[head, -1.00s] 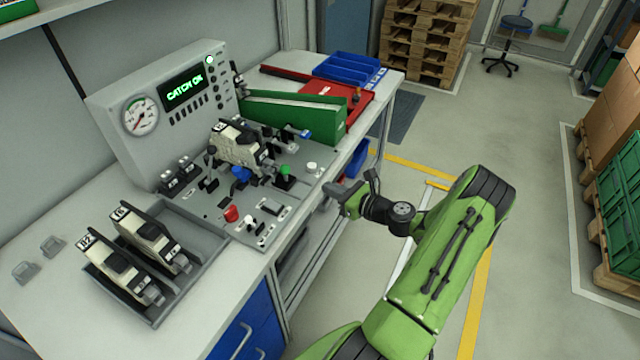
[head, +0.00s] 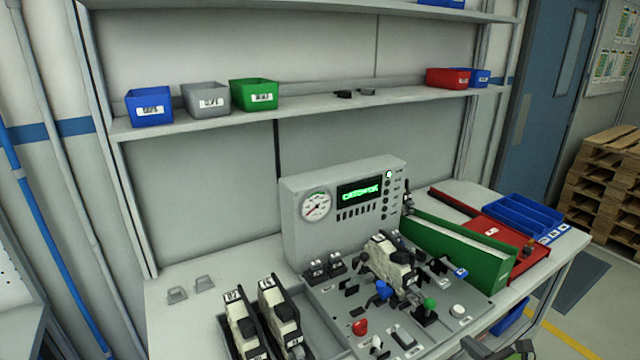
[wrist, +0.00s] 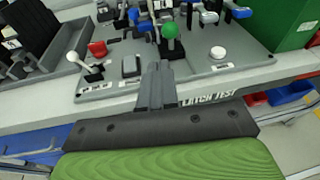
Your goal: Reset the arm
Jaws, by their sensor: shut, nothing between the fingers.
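My gripper (wrist: 156,88) shows in the wrist view with its two dark fingers together and nothing between them. It is in front of the near edge of the grey test panel (wrist: 190,75), below the green knob (wrist: 170,30) in the picture. In the head view only a dark part of my gripper (head: 497,350) shows at the bottom edge, right of the panel; its fingertips are hard to make out there. A pale device (head: 390,262) sits on the panel in front of the grey gauge box (head: 300,240).
Two more pale devices (head: 245,325) sit in a grey tray at the left. A green sloped bin (head: 460,250), a red tray (head: 500,235) and blue bins (head: 525,215) stand at the right of the bench. Shelf bins (head: 255,95) stand above. Red and white knobs stick up from the panel.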

